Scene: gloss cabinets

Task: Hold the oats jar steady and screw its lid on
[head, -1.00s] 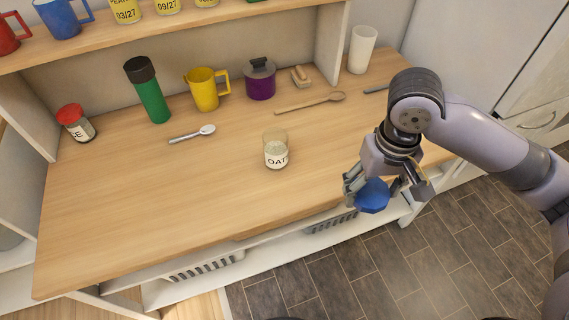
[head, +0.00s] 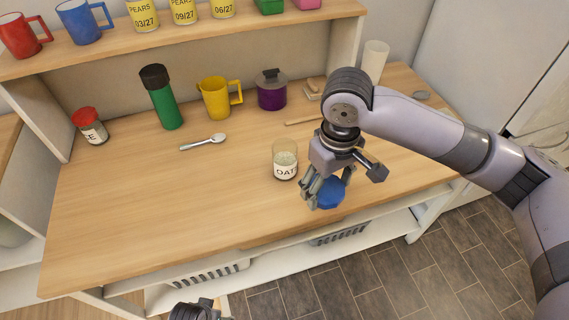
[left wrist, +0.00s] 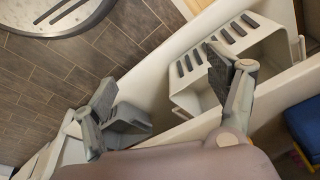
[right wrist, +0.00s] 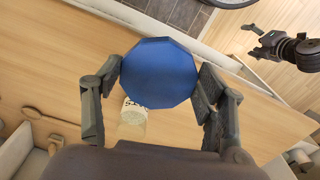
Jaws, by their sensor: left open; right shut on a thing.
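The oats jar (head: 285,165) is a clear glass jar with a white label, upright and open-topped on the wooden counter. It also shows in the right wrist view (right wrist: 132,122), partly behind the lid. The blue faceted lid (head: 329,193) is held by my right gripper (head: 327,190), which is shut on it just right of the jar, apart from it. In the right wrist view the lid (right wrist: 159,73) sits between both fingers. My left gripper (left wrist: 165,95) is open and empty below the counter's front edge; in the head view only its tip shows at the bottom.
On the counter (head: 150,220) stand a red-lidded jar (head: 92,130), green flask (head: 163,100), yellow mug (head: 216,98), purple pot (head: 271,92) and white cup (head: 373,62). A spoon (head: 204,142) lies behind the jar. The counter's front left is clear. Baskets (head: 208,272) sit below.

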